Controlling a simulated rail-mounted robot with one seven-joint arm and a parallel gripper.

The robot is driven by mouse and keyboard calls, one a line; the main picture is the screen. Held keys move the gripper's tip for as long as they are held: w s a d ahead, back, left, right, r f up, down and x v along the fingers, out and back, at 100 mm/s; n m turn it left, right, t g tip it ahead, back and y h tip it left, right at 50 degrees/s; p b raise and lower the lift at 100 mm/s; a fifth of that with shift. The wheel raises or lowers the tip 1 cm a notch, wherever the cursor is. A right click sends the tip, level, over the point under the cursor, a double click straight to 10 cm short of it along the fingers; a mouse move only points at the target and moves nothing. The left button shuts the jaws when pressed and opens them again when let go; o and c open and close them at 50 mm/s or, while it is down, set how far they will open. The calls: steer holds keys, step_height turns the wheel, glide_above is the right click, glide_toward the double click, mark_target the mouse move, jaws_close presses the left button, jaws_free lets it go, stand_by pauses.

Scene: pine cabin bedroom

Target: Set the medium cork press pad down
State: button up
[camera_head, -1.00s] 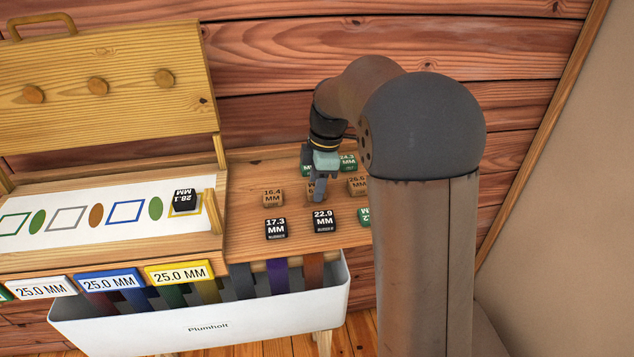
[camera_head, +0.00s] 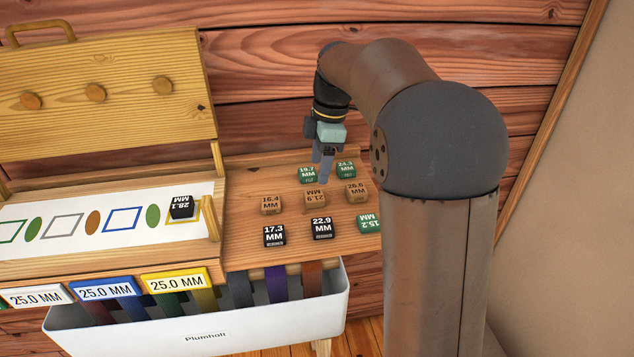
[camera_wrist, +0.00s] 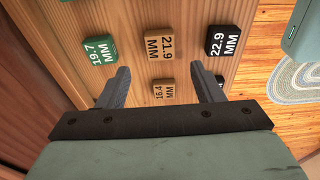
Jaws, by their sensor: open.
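The medium cork press pad, marked 21.9 MM (camera_head: 315,201), lies flat on the wooden shelf among the other pads, its label upside down in the head view. It also shows in the wrist view (camera_wrist: 160,46), beyond and between my fingertips. My gripper (camera_head: 323,170) is open and empty, above and behind the pad and apart from it. In the wrist view my two fingers (camera_wrist: 161,80) are spread wide. The cork pads marked 16.4 (camera_head: 270,205) and 26.6 (camera_head: 356,192) lie on either side of it.
Green pads 19.7 (camera_head: 307,175), 24.3 (camera_head: 345,169) and 15.2 (camera_head: 369,221) and black pads 17.3 (camera_head: 274,236) and 22.9 (camera_head: 321,228) surround it. A black 28.1 pad (camera_head: 181,206) sits on the white strip (camera_head: 80,245) at left. A white bin (camera_head: 250,325) hangs below.

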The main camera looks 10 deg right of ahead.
step_height(320, 180, up, 4)
steer(key=s+f+m, duration=0.5)
steer(key=s, duration=0.4)
steer(key=s+a+f+m+h, duration=0.1)
steer(key=s+f+m, duration=0.4)
steer(key=s, duration=0.5)
steer(key=s+f+m, duration=0.5)
steer(key=s+m, duration=0.2)
steer(key=s, duration=0.2)
steer(key=shift+s+a+f+h, duration=0.25)
steer(key=shift+s+a+h, duration=0.1)
steer(key=shift+s+h, duration=0.05)
